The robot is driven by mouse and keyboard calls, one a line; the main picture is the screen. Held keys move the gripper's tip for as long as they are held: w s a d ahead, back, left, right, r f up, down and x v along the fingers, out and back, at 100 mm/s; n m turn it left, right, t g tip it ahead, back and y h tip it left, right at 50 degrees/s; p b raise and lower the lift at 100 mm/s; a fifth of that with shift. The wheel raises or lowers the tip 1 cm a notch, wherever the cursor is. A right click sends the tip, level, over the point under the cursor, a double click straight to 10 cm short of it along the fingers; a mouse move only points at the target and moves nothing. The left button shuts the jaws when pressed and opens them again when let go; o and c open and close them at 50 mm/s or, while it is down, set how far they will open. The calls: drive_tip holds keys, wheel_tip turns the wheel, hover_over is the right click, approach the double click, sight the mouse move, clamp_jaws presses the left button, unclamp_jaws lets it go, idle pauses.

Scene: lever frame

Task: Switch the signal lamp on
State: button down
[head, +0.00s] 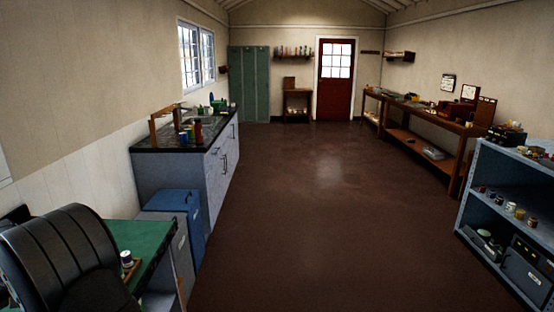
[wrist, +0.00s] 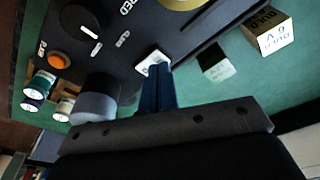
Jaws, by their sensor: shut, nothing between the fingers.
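In the wrist view, a black control panel (wrist: 125,58) fills the upper left and lies over a green surface. It carries a black knob (wrist: 80,22) with a white line, an orange button or lamp (wrist: 58,60), a grey rounded knob (wrist: 95,105) and part of a yellow round piece (wrist: 185,3) at the top edge. My gripper (wrist: 157,72) is shut and empty. Its fingertips are at a small white piece (wrist: 151,63) on the panel; I cannot tell whether they touch it. I cannot tell which part is the signal lamp. The head view does not show my gripper.
A lettered block (wrist: 268,30) stands on the green surface right of the panel. Several small white-topped cylinders (wrist: 40,85) stand at the left. The room's floor (head: 310,200) is clear.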

drive_tip(key=shift+f, duration=0.55)
drive_tip(key=shift+r, duration=3.5)
wheel_tip(320, 180, down, 7)
drive_tip(key=shift+r, duration=0.1)
drive_tip(key=shift+r, duration=0.1)
